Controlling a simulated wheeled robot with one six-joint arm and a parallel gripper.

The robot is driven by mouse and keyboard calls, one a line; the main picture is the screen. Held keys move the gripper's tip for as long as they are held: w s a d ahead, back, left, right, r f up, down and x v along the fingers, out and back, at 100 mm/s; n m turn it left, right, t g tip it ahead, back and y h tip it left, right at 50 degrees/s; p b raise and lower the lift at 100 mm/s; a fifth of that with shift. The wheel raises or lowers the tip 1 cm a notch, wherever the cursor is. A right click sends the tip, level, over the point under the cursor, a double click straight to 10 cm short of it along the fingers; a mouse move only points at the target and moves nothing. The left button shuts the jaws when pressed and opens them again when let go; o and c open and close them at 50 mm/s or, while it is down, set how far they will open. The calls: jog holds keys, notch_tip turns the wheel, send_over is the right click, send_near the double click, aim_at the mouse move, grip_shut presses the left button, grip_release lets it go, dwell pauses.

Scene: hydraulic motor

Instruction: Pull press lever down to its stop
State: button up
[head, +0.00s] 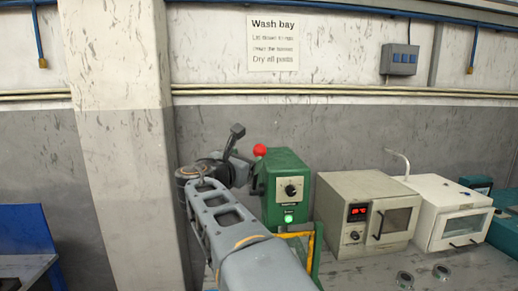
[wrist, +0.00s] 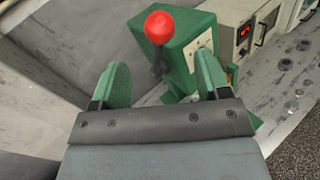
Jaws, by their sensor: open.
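The press is a green box (head: 284,182) with a dial and a lit green button on its front. Its lever ends in a red ball knob (head: 260,150), which sits at the upper left of the box in the head view. In the wrist view the red knob (wrist: 159,28) is ahead of my gripper (wrist: 160,85), with a dark lever shaft below it. The two green-padded fingers are apart, with nothing between them. The knob appears beyond the fingertips, not touched. In the head view my gripper (head: 236,132) is left of the knob, partly hidden by my arm.
A beige oven (head: 338,196) with a red display and a white cabinet (head: 448,212) stand right of the press. Round metal parts (head: 405,279) lie on the bench front. A yellow frame (head: 312,245) is below the press. A pillar (head: 120,140) stands at left.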

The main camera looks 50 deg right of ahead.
aim_at(256, 153)
jog(key=p+x, duration=0.2)
jog(key=x, duration=0.7)
jog(key=shift+f, duration=0.1)
